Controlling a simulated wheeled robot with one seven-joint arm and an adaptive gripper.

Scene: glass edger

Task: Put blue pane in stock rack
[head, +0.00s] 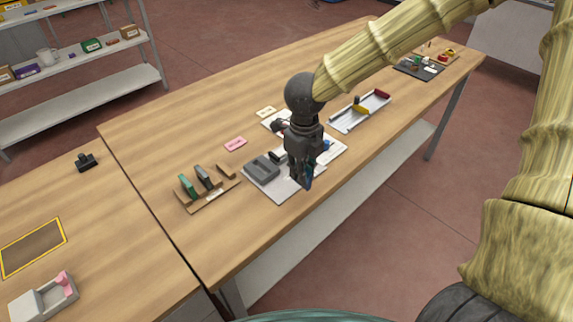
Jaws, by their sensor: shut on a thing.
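My gripper (301,178) points down over the front edge of the grey mat near the middle of the table. It is shut on the blue pane (309,176), a small dark blue piece showing at the fingertips; the fingers hide part of it. I cannot tell whether the pane touches the mat. A wooden rack (210,203), which looks like the stock rack, sits to the left of my gripper. A green pane (187,187) and a grey pane (204,177) stand upright in it, and its right part looks free.
A grey machine block (262,168) lies on the mat (283,190) between rack and gripper. A pink label (235,144) and a cream label (266,111) lie behind. A long tray (345,124) with yellow and red pieces is farther right. The table front left of the mat is clear.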

